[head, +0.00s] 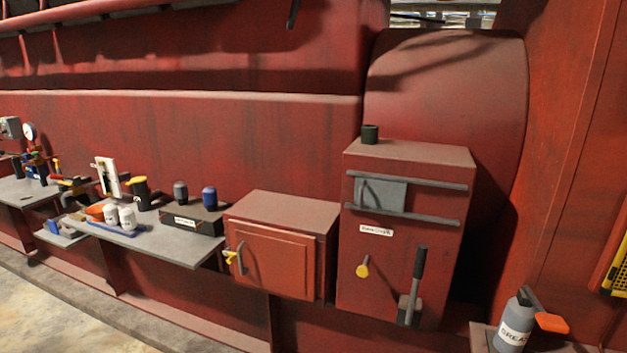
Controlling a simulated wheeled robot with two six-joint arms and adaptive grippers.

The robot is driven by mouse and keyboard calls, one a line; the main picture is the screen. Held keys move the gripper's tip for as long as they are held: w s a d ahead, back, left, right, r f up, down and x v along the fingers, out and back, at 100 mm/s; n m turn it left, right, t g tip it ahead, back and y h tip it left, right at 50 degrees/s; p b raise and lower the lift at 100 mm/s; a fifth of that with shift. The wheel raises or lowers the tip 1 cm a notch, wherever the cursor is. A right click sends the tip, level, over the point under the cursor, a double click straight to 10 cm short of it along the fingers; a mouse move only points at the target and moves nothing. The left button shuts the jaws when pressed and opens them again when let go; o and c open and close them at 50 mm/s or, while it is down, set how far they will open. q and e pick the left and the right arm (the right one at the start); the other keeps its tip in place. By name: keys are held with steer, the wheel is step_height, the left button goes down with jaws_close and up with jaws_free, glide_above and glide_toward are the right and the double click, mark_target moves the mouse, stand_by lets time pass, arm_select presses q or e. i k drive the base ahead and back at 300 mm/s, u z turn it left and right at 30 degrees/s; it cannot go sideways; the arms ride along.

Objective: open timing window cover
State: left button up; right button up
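The tall red box (400,250) stands right of centre against the red engine wall. On its upper front a grey plate (381,193), which looks like the timing window cover, sits between two dark horizontal rails (430,183). The plate is at the left part of the rails, and a dark upright handle shows near its left edge. I cannot tell what lies behind it. A small white label (376,230) below has text too small to read surely. Neither of my grippers is in view.
Below the label are a yellow knob (362,270) and a black lever (416,275). A dark green cup-like piece (370,134) stands on top. Left is a red cabinet (276,258), then a cluttered grey shelf (195,248). A grey bottle (514,325) stands lower right.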

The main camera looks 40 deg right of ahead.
mark_target(389, 195)
steer(key=i, duration=1.65)
steer(key=z, duration=3.75)
